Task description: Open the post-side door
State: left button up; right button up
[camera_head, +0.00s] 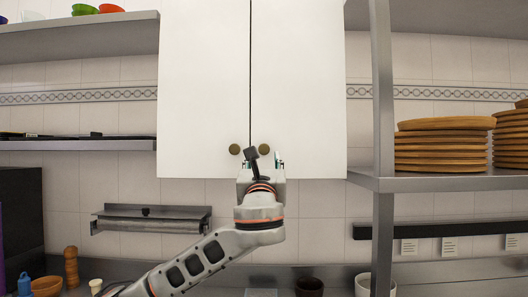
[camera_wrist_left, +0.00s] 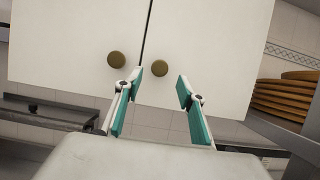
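The white two-door wall cabinet hangs in the middle of the head view. Its right door (camera_head: 298,85), on the side of the metal post (camera_head: 382,120), looks closed, level with the left door (camera_head: 203,85). The right door's round brass knob (camera_head: 264,149) is near its lower inner corner; the left knob (camera_head: 235,149) is beside it. My left gripper (camera_head: 265,165) is just below the right knob in the head view. In the left wrist view the gripper (camera_wrist_left: 160,82) is open, and the right knob (camera_wrist_left: 160,68) appears between the fingertips, apart from both. My right gripper is out of view.
A metal shelf (camera_head: 455,182) with stacked wooden boards (camera_head: 445,145) stands right of the post. Shelves (camera_head: 80,145) are on the left wall. Cups and bowls stand on the counter below. The space before the doors is clear except for my left arm.

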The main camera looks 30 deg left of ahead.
aim_at(264, 150)
pick_arm(q)
jog(key=shift+p+x, duration=0.45)
jog(key=shift+x, duration=2.55)
jog(key=shift+c, duration=0.3)
grip_shut()
